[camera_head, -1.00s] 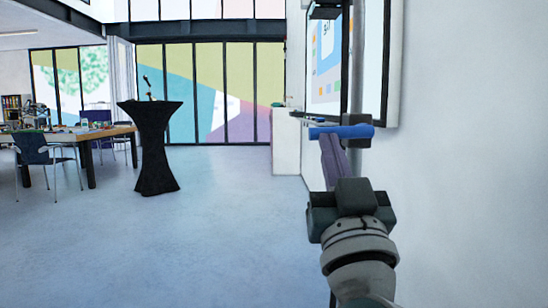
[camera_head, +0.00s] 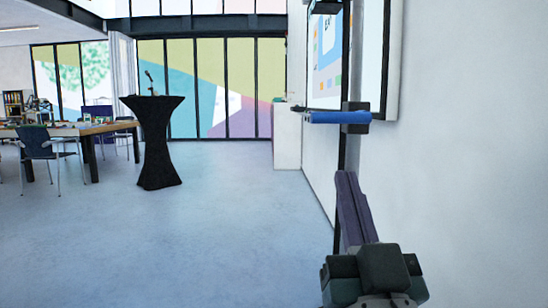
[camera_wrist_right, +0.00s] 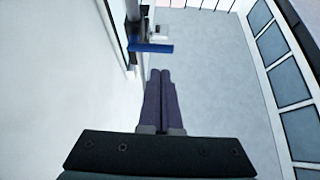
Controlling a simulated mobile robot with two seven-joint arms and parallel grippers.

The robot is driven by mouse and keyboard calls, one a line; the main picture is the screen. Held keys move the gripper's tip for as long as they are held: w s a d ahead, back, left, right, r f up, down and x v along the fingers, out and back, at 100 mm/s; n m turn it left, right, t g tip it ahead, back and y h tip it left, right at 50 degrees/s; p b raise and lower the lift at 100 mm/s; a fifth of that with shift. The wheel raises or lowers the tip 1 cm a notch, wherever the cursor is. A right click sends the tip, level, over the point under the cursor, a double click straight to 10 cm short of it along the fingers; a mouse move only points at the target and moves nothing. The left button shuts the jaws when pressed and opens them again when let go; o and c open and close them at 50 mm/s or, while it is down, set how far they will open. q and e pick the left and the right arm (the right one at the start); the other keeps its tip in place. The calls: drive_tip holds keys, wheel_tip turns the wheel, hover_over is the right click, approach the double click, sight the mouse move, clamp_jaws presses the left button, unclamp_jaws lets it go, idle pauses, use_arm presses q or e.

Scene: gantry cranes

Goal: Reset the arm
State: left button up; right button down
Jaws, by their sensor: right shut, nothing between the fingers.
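My right gripper (camera_head: 350,180) is at the lower right in the head view, with its purple fingers pointing up and forward. It is shut and empty. In the right wrist view the two fingers (camera_wrist_right: 161,75) lie side by side. A blue handle (camera_head: 340,117) sits on a dark clamp on an upright bar by the right wall. The handle is above and beyond the fingertips, with a gap between them. It also shows in the right wrist view (camera_wrist_right: 152,48). My left gripper is not in view.
A whiteboard (camera_head: 370,50) hangs on the right wall, close to my right arm. A tall black draped table (camera_head: 157,140) stands left of the middle. A work table with chairs (camera_head: 42,147) is at the far left. The floor (camera_head: 230,230) between is clear.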

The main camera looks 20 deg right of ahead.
drive_tip(key=s+a+r+n+g+y+p, duration=0.65)
drive_tip(key=y+p, duration=0.45)
drive_tip(key=p, duration=0.6)
drive_tip(key=s+d+r+g+h+p, duration=0.1)
drive_tip(key=s+d+r+g+p, duration=0.2)
drive_tip(key=s+g+p, duration=0.25)
drive_tip(key=s+d+r+m+g+h+p, duration=0.1)
drive_tip(key=s+d+r+g+h+p, duration=0.2)
drive_tip(key=s+p, duration=0.35)
drive_tip(key=s+d+r+g+p, duration=0.2)
drive_tip(key=s+r+g+p, duration=0.1)
drive_tip(key=s+g+p, duration=0.25)
wheel_tip(320, 180, up, 34)
drive_tip(key=p, duration=3.5)
drive_tip(key=shift+s+a+r, duration=0.25)
drive_tip(key=shift+a, duration=0.1)
